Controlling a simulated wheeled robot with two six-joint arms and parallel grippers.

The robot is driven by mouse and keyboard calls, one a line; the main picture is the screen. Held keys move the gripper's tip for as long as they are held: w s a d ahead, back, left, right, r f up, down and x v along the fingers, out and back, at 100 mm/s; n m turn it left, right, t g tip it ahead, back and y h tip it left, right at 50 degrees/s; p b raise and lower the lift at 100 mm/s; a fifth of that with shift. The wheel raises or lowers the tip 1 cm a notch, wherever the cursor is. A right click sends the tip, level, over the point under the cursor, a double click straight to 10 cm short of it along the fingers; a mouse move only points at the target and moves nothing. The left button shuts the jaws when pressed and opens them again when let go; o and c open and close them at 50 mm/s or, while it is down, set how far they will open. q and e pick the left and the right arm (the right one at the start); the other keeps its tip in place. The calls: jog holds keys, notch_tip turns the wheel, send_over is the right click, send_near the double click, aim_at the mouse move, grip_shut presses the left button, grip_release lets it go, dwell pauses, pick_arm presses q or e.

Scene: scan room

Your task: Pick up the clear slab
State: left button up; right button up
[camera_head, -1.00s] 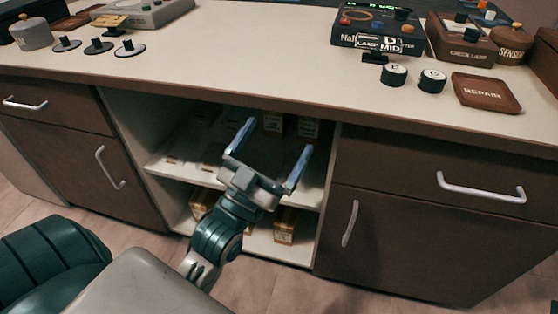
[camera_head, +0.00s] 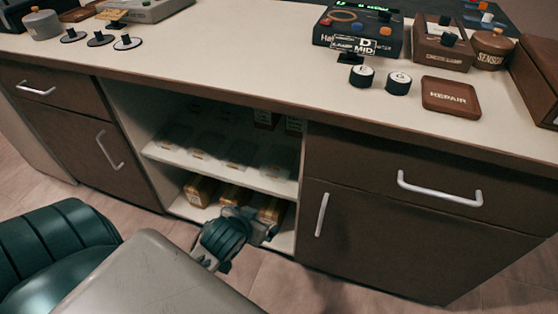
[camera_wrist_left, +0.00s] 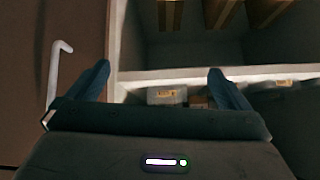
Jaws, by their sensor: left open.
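Several clear slabs with small labels lie on the upper shelf of the open cabinet bay, one of them (camera_head: 240,153) near the middle. They are faint, and I cannot tell which is meant. In the left wrist view, which looks turned over, a pale clear slab (camera_wrist_left: 167,95) shows past the shelf edge, between the fingers. My left gripper (camera_head: 264,224) is low in front of the bay, by the lower shelf; its fingers are mostly hidden in the head view. In the wrist view the gripper (camera_wrist_left: 158,82) is open and empty. My right gripper is not in view.
The shelf edge (camera_head: 225,173) separates the slabs from orange-brown boxes (camera_head: 200,190) on the lower shelf. A door with a handle (camera_head: 322,214) bounds the bay on the right. The countertop (camera_head: 220,60) overhangs it, carrying devices and a brown REPAIR tray (camera_head: 451,97).

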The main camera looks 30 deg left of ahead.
aim_at(277, 162)
pick_arm(q)
jog(key=w+a+t, duration=0.1)
jog(key=w, duration=0.4)
jog(key=w+a+r+n+t+b, duration=0.1)
jog(key=w+a+t, duration=0.1)
jog(key=w, duration=0.3)
jog(key=w+a+r+t+y, duration=0.1)
jog(key=w, duration=0.5)
jog(key=shift+a+r+n+t, duration=0.1)
jog(key=shift+a+n+t, duration=0.2)
jog(key=shift+a+n, duration=0.1)
jog(key=b+x, duration=0.2)
jog(key=x, duration=0.3)
jog(key=shift+w, duration=0.25)
jog(key=c, duration=1.4)
